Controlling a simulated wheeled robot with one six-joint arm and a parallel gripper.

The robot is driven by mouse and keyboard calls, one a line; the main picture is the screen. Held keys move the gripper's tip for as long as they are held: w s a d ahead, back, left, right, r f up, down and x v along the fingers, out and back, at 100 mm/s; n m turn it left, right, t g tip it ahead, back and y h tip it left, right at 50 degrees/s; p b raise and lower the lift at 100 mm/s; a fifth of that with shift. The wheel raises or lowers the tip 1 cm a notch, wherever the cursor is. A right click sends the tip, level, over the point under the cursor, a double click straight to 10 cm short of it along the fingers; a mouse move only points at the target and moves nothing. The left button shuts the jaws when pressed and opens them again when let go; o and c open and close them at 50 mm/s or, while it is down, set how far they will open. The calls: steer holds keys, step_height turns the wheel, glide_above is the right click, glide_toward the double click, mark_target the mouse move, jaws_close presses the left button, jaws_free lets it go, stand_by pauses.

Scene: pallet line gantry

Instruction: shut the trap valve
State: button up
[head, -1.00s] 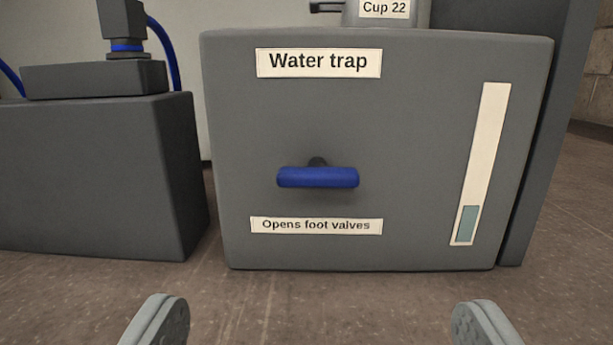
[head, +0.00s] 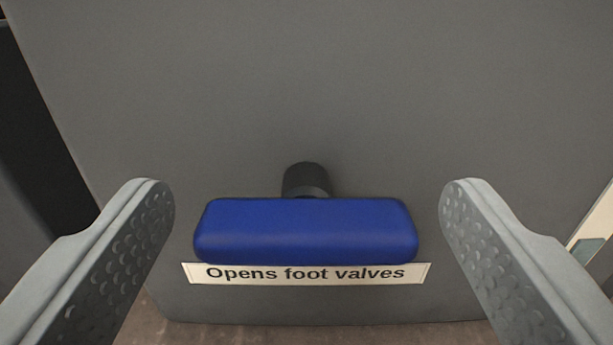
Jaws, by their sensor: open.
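The trap valve is a blue bar handle (head: 305,231) on a short dark stem (head: 306,180). It lies level across the front of the grey water trap box (head: 300,90). My gripper (head: 307,205) is open, with one grey finger to the left of the handle and one to the right. There is a gap between each fingertip and the handle's ends, and I see no contact. The stem's base is partly hidden behind the handle.
A label reading "Opens foot valves" (head: 306,273) sits just below the handle. The edge of a pale gauge strip (head: 597,222) shows at the right. Brown floor (head: 170,330) shows below the box, and a dark gap is at the left.

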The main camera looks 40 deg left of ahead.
steer(key=shift+w+a, duration=0.1)
steer(key=c, duration=1)
steer(key=shift+n, duration=0.3)
steer(key=n, duration=0.3)
steer(key=shift+n, duration=0.4)
steer(key=n, duration=0.4)
steer(key=shift+a+f+n, duration=0.1)
steer(key=shift+a+n, duration=0.05)
steer(key=shift+n, duration=0.15)
steer(key=n, duration=0.4)
steer(key=shift+s+f, duration=0.1)
steer(key=shift+s, duration=0.1)
steer(key=shift+f+n, duration=0.15)
steer(key=shift+n, duration=2.25)
